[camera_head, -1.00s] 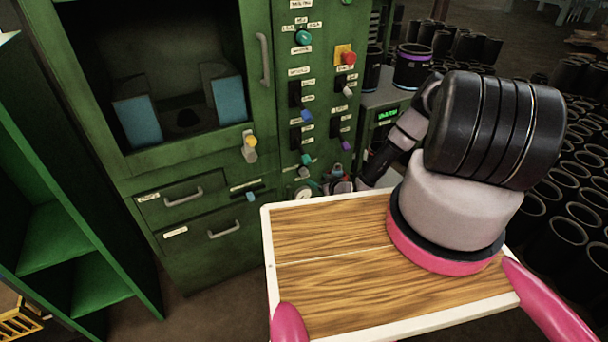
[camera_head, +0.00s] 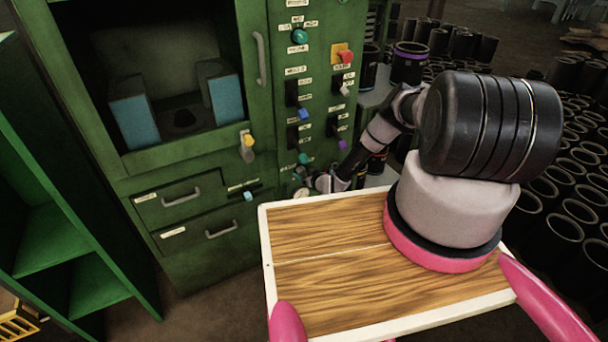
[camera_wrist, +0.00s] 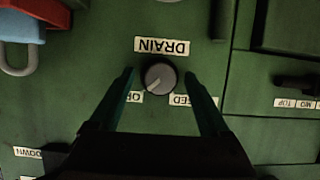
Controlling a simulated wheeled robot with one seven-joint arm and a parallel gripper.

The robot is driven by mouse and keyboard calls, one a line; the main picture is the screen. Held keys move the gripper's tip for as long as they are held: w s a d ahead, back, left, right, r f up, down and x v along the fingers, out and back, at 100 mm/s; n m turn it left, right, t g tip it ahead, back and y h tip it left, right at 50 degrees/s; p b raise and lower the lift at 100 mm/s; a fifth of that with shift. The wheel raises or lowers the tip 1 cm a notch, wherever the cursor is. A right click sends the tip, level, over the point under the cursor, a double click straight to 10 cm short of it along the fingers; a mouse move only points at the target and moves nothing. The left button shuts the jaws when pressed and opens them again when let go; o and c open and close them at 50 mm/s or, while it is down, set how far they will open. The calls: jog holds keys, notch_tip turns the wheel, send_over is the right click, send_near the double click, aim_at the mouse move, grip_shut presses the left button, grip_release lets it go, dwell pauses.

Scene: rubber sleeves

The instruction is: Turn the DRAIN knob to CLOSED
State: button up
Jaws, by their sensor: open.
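The DRAIN knob (camera_wrist: 159,77) is a round grey dial on the green panel, seen upside down in the wrist view. Its light pointer mark slants to the lower left, towards the partly hidden label (camera_wrist: 134,97) that starts with "O". In the head view my gripper (camera_head: 318,183) is at the lower part of the panel, where the knob cannot be made out.
A red and blue padlock-like part (camera_wrist: 20,35) is at the upper left of the wrist view. A dark switch (camera_wrist: 298,84) is at the right. In the head view, several knobs and switches line the green cabinet (camera_head: 225,175) above my gripper, and drawers (camera_head: 180,200) are at its left.

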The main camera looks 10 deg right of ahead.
grip_shut()
jog(key=shift+a, duration=0.1)
jog(key=n+h, duration=0.2)
jog(key=n, duration=0.1)
jog(key=shift+a+t, duration=0.15)
jog(key=shift+t, duration=0.15)
jog(key=n, duration=0.1)
jog(key=n+t+h, duration=0.1)
jog(key=n, duration=0.1)
jog(key=shift+s+a+f+h, duration=0.1)
jog(key=shift+f+h, duration=0.05)
jog(key=shift+h, duration=0.15)
jog(key=n+t+h, duration=0.1)
jog(key=n, duration=0.2)
jog(key=shift+f+n+t, duration=0.1)
jog(key=shift+n+t, duration=0.3)
jog(key=shift+n+t+h, duration=0.4)
jog(key=shift+n+t, duration=0.4)
jog(key=shift+n, duration=1)
jog(key=shift+f, duration=0.1)
